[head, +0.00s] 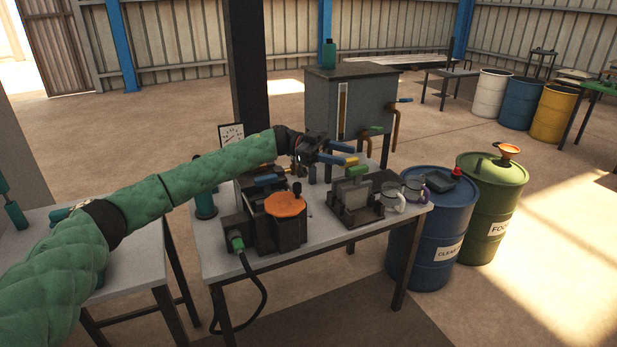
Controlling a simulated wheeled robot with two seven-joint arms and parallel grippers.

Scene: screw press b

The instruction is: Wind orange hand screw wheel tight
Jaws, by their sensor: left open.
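The orange hand screw wheel (286,204) lies flat on top of a dark press (276,235) on the grey-white table. A dark upright knob stands at the wheel's back edge. My left arm comes in from the left and passes behind and above the wheel. My left gripper (343,154) is open, with its blue fingers pointing right. In the picture it is above and to the right of the wheel, apart from it, and I see nothing between the fingers. My right gripper is not in view.
A second dark fixture (356,197) with a green handle stands right of the press, beside clear mugs (392,196). A gauge (231,134) stands behind my arm. A grey cabinet (350,100) is behind the table. Blue (432,225) and green (490,205) drums stand at the right.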

